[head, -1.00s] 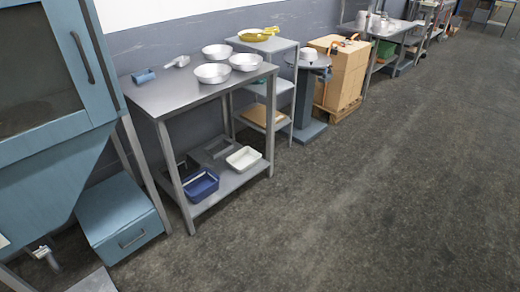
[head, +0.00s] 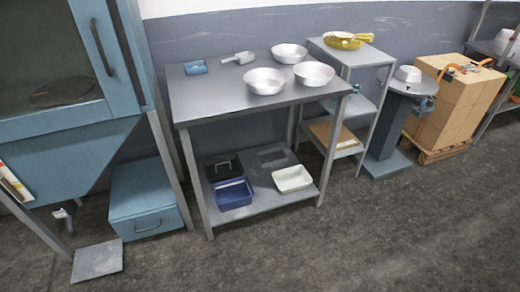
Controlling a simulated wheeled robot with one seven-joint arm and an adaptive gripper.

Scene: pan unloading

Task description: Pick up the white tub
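The white tub (head: 293,179) is a shallow rectangular open container. It rests on the lower shelf (head: 262,202) of the grey metal table, toward the right front. A blue tub (head: 233,194) sits to its left on the same shelf. A black item (head: 223,167) and a flat grey tray (head: 273,157) lie behind them. The inside of the white tub looks empty. My gripper is not in view.
The table top (head: 210,97) above holds several metal bowls, a scoop (head: 238,58) and a small blue item (head: 195,67). Table legs frame the shelf. A blue cabinet stands left, a grey shelf unit (head: 344,54) right. The floor in front (head: 350,240) is clear.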

